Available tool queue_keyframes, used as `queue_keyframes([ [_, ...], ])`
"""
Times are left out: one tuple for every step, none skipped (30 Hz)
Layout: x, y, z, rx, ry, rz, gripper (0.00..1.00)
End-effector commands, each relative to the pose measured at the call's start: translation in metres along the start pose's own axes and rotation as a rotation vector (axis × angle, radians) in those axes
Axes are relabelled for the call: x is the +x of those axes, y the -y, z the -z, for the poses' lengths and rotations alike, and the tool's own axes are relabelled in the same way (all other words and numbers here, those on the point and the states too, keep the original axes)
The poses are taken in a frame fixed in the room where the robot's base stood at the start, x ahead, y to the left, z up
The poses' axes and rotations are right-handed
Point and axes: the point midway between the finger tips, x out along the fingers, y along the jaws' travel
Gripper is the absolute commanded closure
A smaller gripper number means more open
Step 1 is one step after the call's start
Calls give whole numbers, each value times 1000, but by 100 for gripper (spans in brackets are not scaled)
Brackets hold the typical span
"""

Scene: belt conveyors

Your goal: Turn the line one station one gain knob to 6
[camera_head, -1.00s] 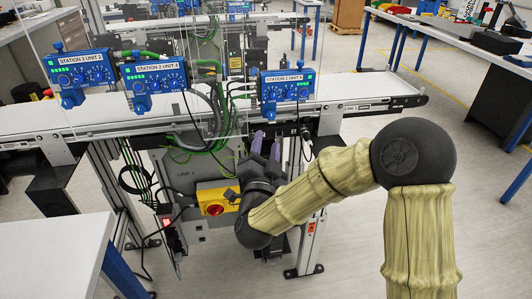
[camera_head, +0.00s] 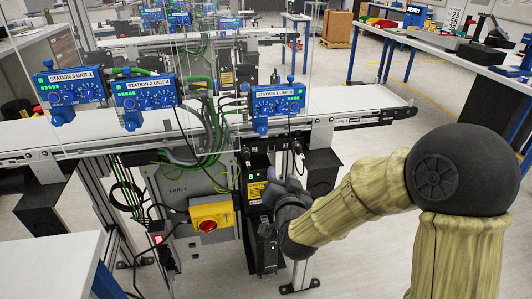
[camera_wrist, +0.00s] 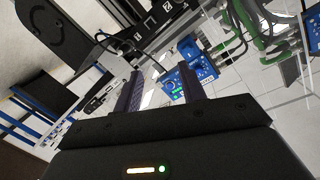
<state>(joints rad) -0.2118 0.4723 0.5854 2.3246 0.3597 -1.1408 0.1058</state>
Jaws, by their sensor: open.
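Three blue sensor units with knobs hang along the near conveyor. The right one (camera_head: 278,107) appears to be labelled station 1, though its small print is hard to read. My gripper (camera_head: 287,180) is below the right unit, in front of the conveyor's frame, apart from the unit. In the wrist view, my gripper (camera_wrist: 162,88) is open, with nothing seen between its fingers. A blue unit (camera_wrist: 203,70) shows beyond the right finger, partly hidden by it. Its knob settings are unreadable.
The line 1 conveyor belt (camera_head: 345,100) runs behind the units. A yellow switch box with a red knob (camera_head: 212,217) sits lower left of my gripper. Green and grey cables (camera_head: 210,125) hang between the units. A white table (camera_head: 55,262) is at lower left.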

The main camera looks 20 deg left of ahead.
Motion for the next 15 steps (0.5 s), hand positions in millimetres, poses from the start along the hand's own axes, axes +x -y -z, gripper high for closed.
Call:
queue_keyframes([
  [-4, -16, 1, -37, 53, -26, 59],
  [-6, -27, -1, -56, 89, -44, 59],
  [-10, -40, -2, -82, 138, -67, 59],
  [-14, -50, -3, -100, 174, -85, 59],
  [-19, -61, -4, -117, 212, -105, 59],
  [-26, -75, -6, -137, 262, -133, 59],
  [-32, -86, -6, -150, 299, -154, 59],
  [-38, -96, -7, -162, 338, -176, 59],
  [-48, -111, -8, -177, 388, -207, 59],
  [-56, -122, -9, -186, 427, -231, 59],
  [-65, -132, -9, -194, 464, -255, 59],
  [-78, -146, -10, -203, 517, -287, 59],
  [-88, -156, -10, -207, 554, -313, 59],
  [-99, -166, -10, -209, 593, -338, 59],
  [-115, -179, -11, -210, 645, -373, 59],
])
